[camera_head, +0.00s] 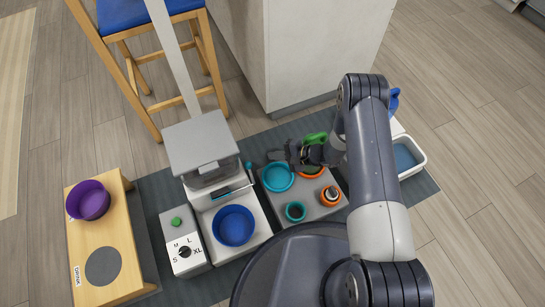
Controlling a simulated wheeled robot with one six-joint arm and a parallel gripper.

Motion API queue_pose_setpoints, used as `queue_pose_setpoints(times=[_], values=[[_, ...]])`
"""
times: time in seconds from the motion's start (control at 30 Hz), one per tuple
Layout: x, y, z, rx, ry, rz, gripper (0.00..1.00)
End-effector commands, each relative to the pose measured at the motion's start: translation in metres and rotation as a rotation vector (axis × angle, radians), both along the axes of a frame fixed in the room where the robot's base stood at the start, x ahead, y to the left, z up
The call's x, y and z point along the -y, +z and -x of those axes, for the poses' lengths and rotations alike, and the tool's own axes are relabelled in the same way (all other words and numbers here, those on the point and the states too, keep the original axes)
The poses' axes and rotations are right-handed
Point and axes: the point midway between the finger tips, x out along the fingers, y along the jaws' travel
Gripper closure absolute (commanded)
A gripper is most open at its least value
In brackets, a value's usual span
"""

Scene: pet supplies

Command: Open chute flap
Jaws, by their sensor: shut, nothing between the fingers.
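A food dispenser (201,142) with a grey square top stands on a white base left of the middle. Its underside and front are in shadow below the top, and I cannot clearly make out the chute flap or its position. A blue bowl (234,226) sits on the base in front of the dispenser. My gripper (279,155) is shut and empty, pointing left. It is to the right of the dispenser, apart from it, above the back of a grey tray.
The grey tray (318,210) holds a teal bowl (278,177) and small orange and teal items. A dial box (186,255) with a green button stands left of the base. A wooden stand (124,234) holds a purple bowl (88,200). A white-rimmed tub (408,157) is right.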

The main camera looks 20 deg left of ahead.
Motion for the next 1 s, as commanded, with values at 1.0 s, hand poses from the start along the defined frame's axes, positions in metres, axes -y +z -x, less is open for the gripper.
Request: queue_pose_setpoints(times=[1.0], values=[[-0.064, -0.013, 0.034, 0.0, 0.0, 0.0, 1.0]])
